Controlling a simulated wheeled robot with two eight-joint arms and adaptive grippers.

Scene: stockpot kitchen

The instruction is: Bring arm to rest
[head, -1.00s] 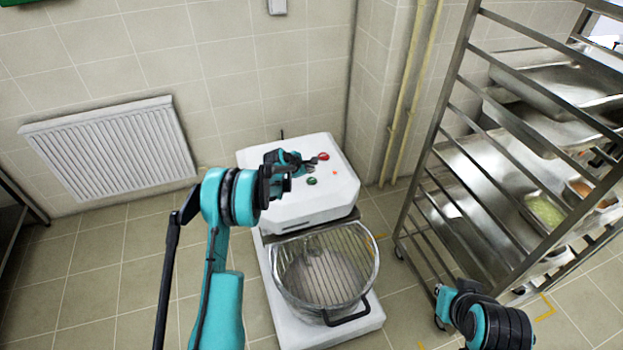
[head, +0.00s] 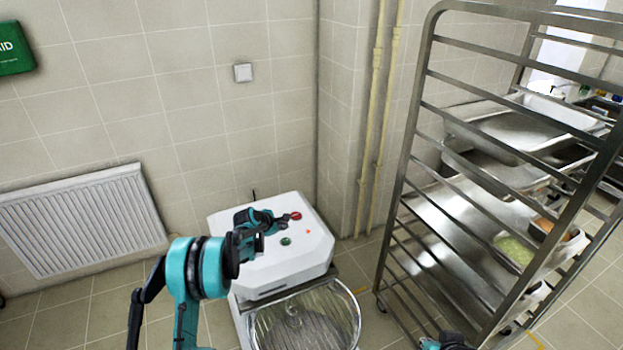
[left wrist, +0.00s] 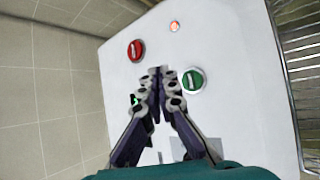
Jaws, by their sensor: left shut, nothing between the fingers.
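My left arm comes in from the lower left in the head view. Its gripper (head: 272,217) is over the white top of the mixer (head: 290,258), close to the red button (head: 295,216). In the left wrist view the left gripper's fingers (left wrist: 158,72) are together and empty, above the panel. The red button (left wrist: 135,50) and the green button (left wrist: 193,81) lie on either side of the fingertips. Whether the fingers touch the panel I cannot tell. Of my right arm only a small part shows at the bottom edge of the head view; its fingers are not visible.
A metal tray rack (head: 404,180) with several trays stands to the right of the mixer. The mixer's wire-guarded bowl (head: 305,322) is at its front. A radiator (head: 80,220) hangs on the tiled wall at left. Open floor lies between the radiator and the mixer.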

